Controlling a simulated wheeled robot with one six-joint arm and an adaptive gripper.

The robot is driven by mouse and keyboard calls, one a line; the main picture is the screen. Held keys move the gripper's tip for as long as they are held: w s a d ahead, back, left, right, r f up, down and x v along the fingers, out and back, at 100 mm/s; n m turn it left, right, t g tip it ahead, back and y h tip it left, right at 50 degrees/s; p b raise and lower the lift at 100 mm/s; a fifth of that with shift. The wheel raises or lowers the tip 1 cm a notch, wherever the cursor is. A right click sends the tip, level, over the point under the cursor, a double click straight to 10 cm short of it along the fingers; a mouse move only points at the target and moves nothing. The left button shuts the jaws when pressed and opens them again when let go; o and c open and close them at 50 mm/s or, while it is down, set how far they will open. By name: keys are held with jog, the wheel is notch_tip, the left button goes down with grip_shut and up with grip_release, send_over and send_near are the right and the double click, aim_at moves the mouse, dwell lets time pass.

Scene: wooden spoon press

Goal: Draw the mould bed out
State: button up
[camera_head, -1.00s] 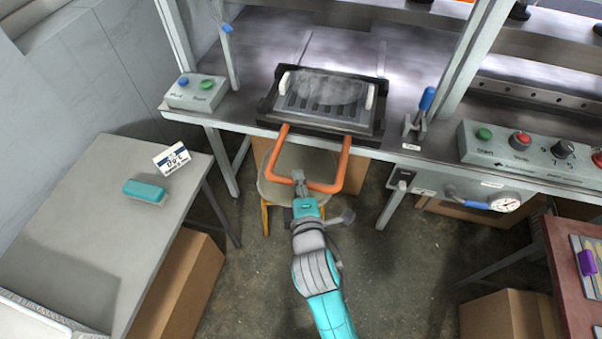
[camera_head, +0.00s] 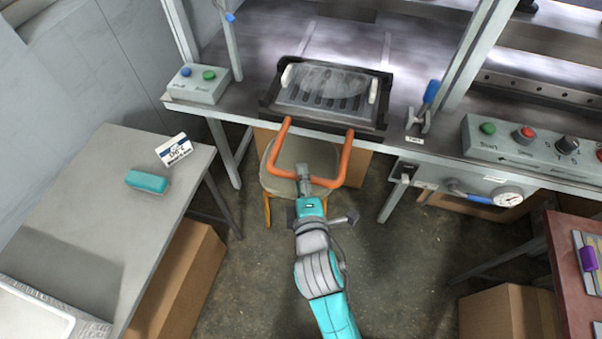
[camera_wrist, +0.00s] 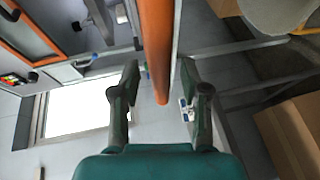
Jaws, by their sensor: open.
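The mould bed (camera_head: 322,125) is a black-framed tray with a grey slotted plate, resting at the front of the press table. Its orange U-shaped handle (camera_head: 348,160) sticks out past the table's front edge. My gripper (camera_head: 303,174) is at the handle's front crossbar. In the wrist view my gripper (camera_wrist: 160,75) is open, with the orange handle bar (camera_wrist: 157,45) between its two fingers. A gap shows on both sides of the bar, and neither finger visibly presses on it.
A button box (camera_head: 197,85) and a blue-handled lever (camera_head: 428,95) flank the bed. A control panel (camera_head: 530,143) is at right. A grey side table (camera_head: 95,200) at left holds a teal block (camera_head: 147,181) and a sign (camera_head: 173,150). A stool (camera_head: 285,180) stands below the handle.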

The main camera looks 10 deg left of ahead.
jog(key=v, duration=1)
jog(key=shift+d+f, duration=0.1)
jog(key=s+d+f+m+h, duration=0.1)
jog(key=s+d+f+m, duration=0.2)
jog(key=s+d+m, duration=0.4)
jog(key=s+d+f+m+h, duration=0.1)
jog(key=s+d+f+m, duration=0.1)
jog(key=s+d+f, duration=0.45)
jog(key=s+d+r+m+h, duration=0.3)
jog(key=s+d+r+m, duration=0.3)
jog(key=s+d+m, duration=0.4)
jog(key=s+m, duration=0.2)
jog(key=shift+s+h, duration=0.3)
